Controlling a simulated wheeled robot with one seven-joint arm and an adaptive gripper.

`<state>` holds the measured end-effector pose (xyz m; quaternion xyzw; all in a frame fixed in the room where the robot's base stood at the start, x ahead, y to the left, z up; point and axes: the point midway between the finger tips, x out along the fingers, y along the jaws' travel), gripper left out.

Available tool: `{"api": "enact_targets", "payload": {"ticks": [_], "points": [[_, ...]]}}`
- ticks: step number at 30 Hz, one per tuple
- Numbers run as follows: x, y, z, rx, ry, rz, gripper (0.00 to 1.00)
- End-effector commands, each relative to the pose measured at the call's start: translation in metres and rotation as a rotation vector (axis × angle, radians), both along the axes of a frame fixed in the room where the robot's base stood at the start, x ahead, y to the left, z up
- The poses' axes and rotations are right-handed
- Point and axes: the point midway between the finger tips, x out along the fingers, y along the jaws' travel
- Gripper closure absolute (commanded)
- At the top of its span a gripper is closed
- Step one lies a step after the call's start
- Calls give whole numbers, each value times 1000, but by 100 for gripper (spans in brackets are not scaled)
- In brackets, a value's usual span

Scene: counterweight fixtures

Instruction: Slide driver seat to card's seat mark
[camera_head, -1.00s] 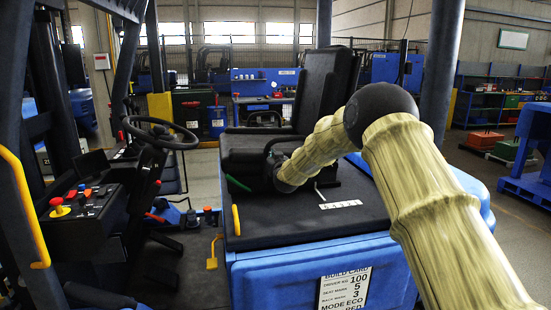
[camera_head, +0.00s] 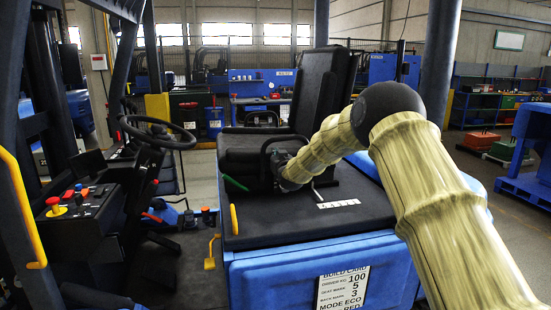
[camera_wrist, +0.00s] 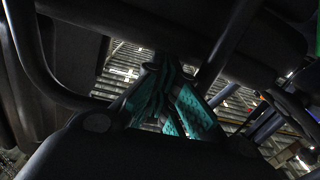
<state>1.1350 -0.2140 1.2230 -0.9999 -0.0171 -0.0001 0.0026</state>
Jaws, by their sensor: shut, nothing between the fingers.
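The black driver seat (camera_head: 322,95) stands on the dark deck of the blue truck, its backrest upright and its cushion (camera_head: 250,165) facing the steering wheel. A white strip of seat marks (camera_head: 338,204) lies on the deck beside the seat, with a thin pale pointer (camera_head: 317,190) above it. The mark numbers are too small to read. My gripper (camera_head: 277,160) is at the black loop on the seat's near side. In the wrist view its teal fingers (camera_wrist: 169,75) are shut and empty, among dark bars.
The steering wheel (camera_head: 157,132) and a control panel (camera_head: 80,203) with coloured knobs are at left. A yellow lever (camera_head: 211,252) stands by the deck's left edge. A dark post rises behind my arm. Open floor shows at right, with blue racks beyond.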

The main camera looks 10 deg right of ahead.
Motion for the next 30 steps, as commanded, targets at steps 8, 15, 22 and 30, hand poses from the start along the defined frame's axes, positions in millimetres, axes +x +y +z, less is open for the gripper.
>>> {"api": "enact_targets", "payload": {"ticks": [8, 15, 22, 30], "points": [[-17, 0, -1, 0, 1, 0, 100], [-36, -1, -1, 1, 0, 0, 100], [-53, -2, -1, 1, 1, -1, 100], [-73, -3, 0, 0, 0, 0, 100]]}}
